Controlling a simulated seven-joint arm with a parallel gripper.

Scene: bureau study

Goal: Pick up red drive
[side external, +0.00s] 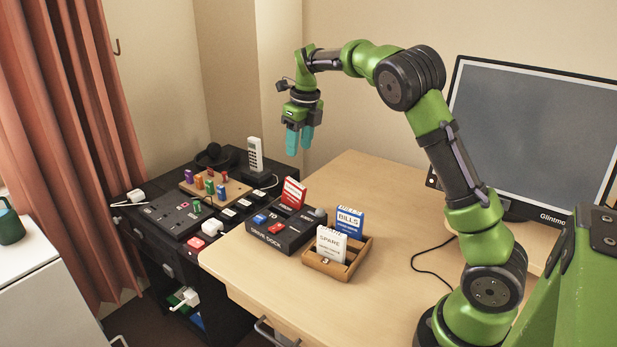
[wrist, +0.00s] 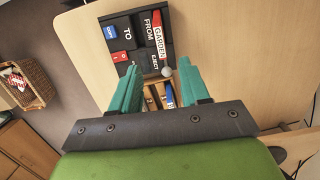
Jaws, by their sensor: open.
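The red drive (side external: 292,193) is a flat upright piece with a white label. It stands in the black drive dock (side external: 262,238), and its lower end is hidden in the dock. The wrist view shows the red drive (wrist: 160,38) edge-on in the dock's FROM side, marked GARDEN. My gripper (side external: 299,143) is open and empty, teal fingers pointing down, high above the desk and apart from the drive. In the wrist view my gripper's fingers (wrist: 157,80) are spread, with the dock beyond them.
Beside the dock, a wooden tray (side external: 322,266) holds a blue BILLS drive (side external: 350,221) and a white SPARE drive (side external: 331,243).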

